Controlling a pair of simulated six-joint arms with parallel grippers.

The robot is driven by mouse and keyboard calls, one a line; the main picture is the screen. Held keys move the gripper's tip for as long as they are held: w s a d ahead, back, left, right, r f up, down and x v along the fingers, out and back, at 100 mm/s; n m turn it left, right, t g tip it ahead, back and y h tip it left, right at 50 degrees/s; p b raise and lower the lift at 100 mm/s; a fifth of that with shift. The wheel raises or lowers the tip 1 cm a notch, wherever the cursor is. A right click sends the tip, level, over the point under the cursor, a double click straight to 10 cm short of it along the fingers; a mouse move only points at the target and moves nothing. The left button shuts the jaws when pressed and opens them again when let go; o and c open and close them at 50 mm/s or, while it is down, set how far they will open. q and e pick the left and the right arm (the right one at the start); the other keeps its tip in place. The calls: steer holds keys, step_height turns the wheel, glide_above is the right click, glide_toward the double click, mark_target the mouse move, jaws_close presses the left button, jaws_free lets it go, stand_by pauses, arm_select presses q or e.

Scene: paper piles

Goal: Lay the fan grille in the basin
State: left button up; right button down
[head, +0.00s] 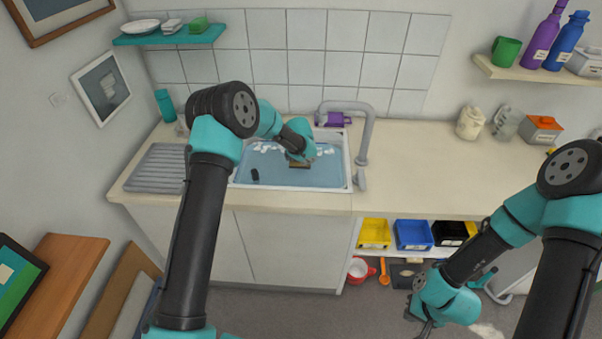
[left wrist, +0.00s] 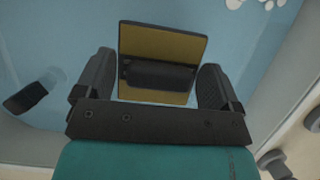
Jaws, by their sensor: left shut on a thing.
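The basin (head: 347,178) is a white sink with blue water and some foam, set in the counter. My left gripper (head: 298,160) is over the basin, pointing down. It is shut on a flat, square, gold-brown piece with a dark block across its middle, which I take for the fan grille (left wrist: 163,42). The grille also shows small in the head view (head: 299,164), partly hidden by the gripper. I cannot tell whether it touches the water. My right gripper (head: 424,325) hangs low in front of the shelves, its fingers too unclear to read.
A small dark object (head: 255,175) lies in the basin's left part. A grey tap (head: 364,130) arches at the basin's right side. A ribbed drainboard (head: 158,168) is to the left. Coloured bins (head: 413,235) stand below.

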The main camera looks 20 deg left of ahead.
mark_target(301, 174)
arm_select(q)
steer(key=shift+f, duration=1.95)
steer(key=shift+f, duration=1.85)
steer(key=shift+f, duration=0.15)
steer(key=o, duration=0.8)
steer(key=v, duration=1.2)
